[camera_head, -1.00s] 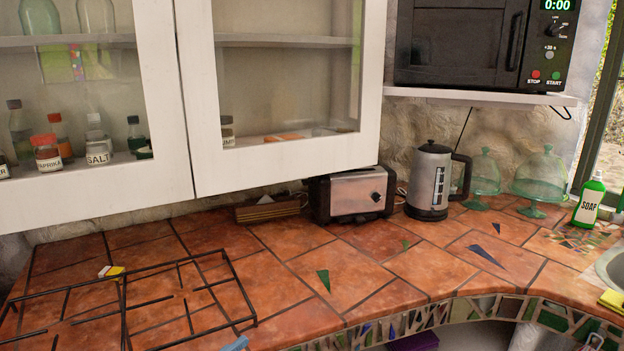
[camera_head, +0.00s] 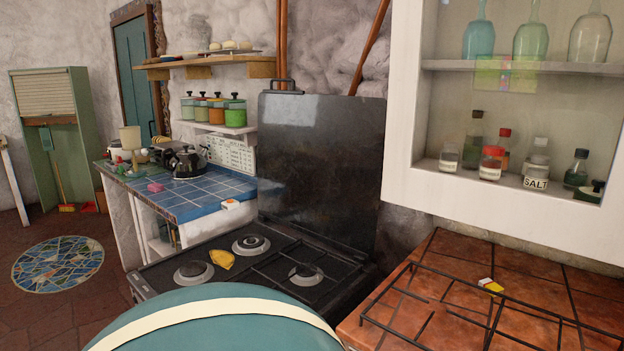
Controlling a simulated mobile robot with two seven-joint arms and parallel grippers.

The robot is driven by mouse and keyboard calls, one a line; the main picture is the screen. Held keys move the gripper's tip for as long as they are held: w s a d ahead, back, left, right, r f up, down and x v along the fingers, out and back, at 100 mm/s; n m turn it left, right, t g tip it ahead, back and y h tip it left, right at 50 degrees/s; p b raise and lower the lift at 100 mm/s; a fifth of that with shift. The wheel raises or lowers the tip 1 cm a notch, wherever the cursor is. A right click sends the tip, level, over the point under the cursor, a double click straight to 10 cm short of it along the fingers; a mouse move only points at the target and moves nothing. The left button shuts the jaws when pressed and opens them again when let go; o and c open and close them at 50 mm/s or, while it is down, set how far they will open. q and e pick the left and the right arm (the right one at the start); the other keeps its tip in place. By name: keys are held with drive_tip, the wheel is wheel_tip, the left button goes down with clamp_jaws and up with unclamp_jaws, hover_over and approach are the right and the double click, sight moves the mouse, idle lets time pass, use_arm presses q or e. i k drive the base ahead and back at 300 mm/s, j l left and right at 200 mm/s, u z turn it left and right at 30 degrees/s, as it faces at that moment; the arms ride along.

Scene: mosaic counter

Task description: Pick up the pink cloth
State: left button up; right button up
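A small pink item (camera_head: 155,187), which looks like the pink cloth, lies on the blue tiled counter (camera_head: 208,204) at the left, near its front edge. It is small and far off, so its folds cannot be made out. A black kettle (camera_head: 187,163) stands to its right on the same counter. Neither of my grippers is in view.
A black stove (camera_head: 225,262) with a raised lid (camera_head: 320,155) and a yellow item (camera_head: 222,259) on it stands between the blue counter and the terracotta counter (camera_head: 440,258). A round mosaic (camera_head: 58,263) lies on open floor at left. A teal rounded shape fills the bottom.

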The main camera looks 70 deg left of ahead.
sight(155, 187)
drive_tip(key=u, duration=3.2)
drive_tip(key=i+j+u, duration=0.1)
drive_tip(key=j, duration=0.25)
drive_tip(key=i+j, duration=0.2)
drive_tip(key=j, duration=0.15)
drive_tip(key=i+j+u, duration=0.15)
drive_tip(key=j, duration=0.2)
drive_tip(key=i+j+u, duration=0.1)
drive_tip(key=j, duration=0.2)
drive_tip(key=i+j+u, duration=0.15)
drive_tip(key=i, duration=0.35)
drive_tip(key=i+j+u, duration=0.1)
drive_tip(key=i, duration=0.35)
drive_tip(key=i+j+u, duration=0.15)
drive_tip(key=i, duration=0.35)
drive_tip(key=i+z, duration=0.2)
drive_tip(key=i, duration=0.3)
drive_tip(key=i+z, duration=0.25)
drive_tip(key=i, duration=0.25)
drive_tip(key=i+j+z, duration=0.2)
drive_tip(key=i, duration=0.3)
